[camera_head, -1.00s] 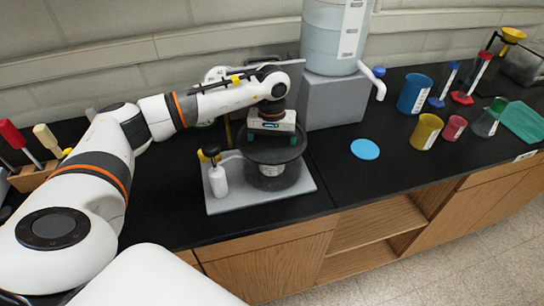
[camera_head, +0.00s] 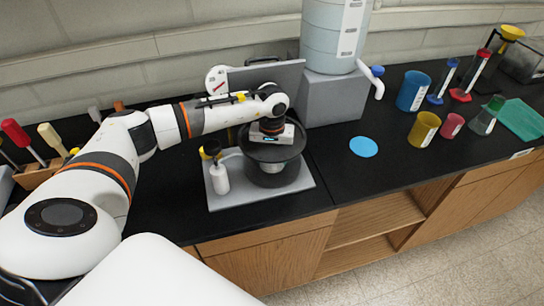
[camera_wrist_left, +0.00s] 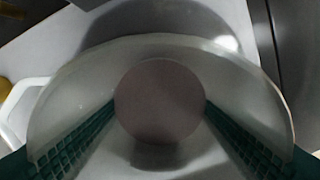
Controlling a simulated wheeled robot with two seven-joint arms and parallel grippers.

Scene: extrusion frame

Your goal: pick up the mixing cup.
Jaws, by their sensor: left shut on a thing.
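The mixing cup (camera_head: 292,152) appears as a dark, wide-rimmed round vessel on the grey tray. My left gripper (camera_head: 271,143) points down over its middle, and the fingertips are largely hidden there. In the left wrist view, the two teal ribbed fingers (camera_wrist_left: 160,115) stand on either side of a brownish-grey disc, with the pale translucent round of the cup (camera_wrist_left: 160,48) about them. The left gripper is shut on the cup; the exact contact is hard to make out. My right gripper is not in view.
A white pump bottle (camera_head: 219,179) stands close left on the grey tray (camera_head: 232,200). A water tank (camera_head: 333,35) on a grey block (camera_head: 333,98) stands behind right. Blue (camera_head: 414,91) and yellow (camera_head: 424,129) cups stand farther right. The counter around the blue disc (camera_head: 363,147) is clear.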

